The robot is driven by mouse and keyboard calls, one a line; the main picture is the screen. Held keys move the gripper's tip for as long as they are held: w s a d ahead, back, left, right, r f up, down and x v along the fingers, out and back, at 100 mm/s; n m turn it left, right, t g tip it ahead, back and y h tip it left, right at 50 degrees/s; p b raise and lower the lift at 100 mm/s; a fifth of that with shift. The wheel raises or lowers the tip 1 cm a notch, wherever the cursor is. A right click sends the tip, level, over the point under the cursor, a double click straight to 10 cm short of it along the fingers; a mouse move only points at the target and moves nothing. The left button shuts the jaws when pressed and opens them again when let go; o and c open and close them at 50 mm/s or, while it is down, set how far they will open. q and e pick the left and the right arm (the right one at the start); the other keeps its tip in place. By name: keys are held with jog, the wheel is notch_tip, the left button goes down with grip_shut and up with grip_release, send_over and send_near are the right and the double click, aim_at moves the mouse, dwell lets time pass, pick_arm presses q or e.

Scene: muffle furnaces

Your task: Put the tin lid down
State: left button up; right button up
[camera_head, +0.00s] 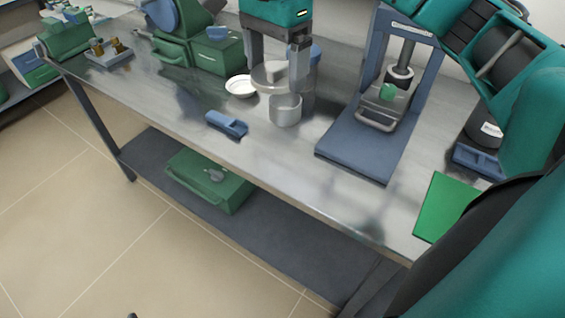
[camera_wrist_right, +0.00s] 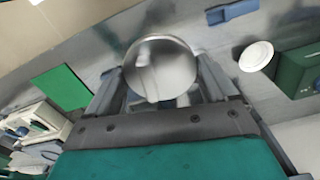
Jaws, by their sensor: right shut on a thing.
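My right gripper (camera_head: 280,82) comes down over the bench from above and is shut on the round grey tin lid (camera_head: 268,79). The lid has a pale knob and lies between the two fingers. An open-looking grey metal tin (camera_head: 286,110) stands upright on the bench, just in front of the lid. In the right wrist view, a round shiny metal surface (camera_wrist_right: 162,68) fills the space between the fingers; I cannot tell there how much is lid and how much is tin. The exact gap between lid and bench is hidden. My left gripper is not in view.
A white dish (camera_head: 241,86) is left of the gripper, and a blue tray (camera_head: 226,124) is at the front edge. A blue press (camera_head: 365,150) stands right, beyond it a green mat (camera_head: 446,207). Green boxes (camera_head: 216,55) stand behind left. Bare bench lies between tin and press.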

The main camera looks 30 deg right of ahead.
jog(key=shift+d+r+m, duration=0.4)
jog(key=shift+m, duration=0.6)
jog(key=shift+s+f+b, duration=0.1)
jog(key=shift+f+b, duration=0.15)
jog(key=shift+b, duration=0.05)
jog(key=b, duration=0.2)
send_over(282, 159)
notch_tip(282, 159, down, 14)
jog(key=shift+f, duration=0.25)
notch_tip(282, 159, down, 4)
jog(key=shift+f, duration=0.4)
pick_arm(q)
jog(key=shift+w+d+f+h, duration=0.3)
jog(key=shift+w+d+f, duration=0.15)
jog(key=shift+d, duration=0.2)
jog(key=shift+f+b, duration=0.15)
jog(key=shift+b, duration=0.15)
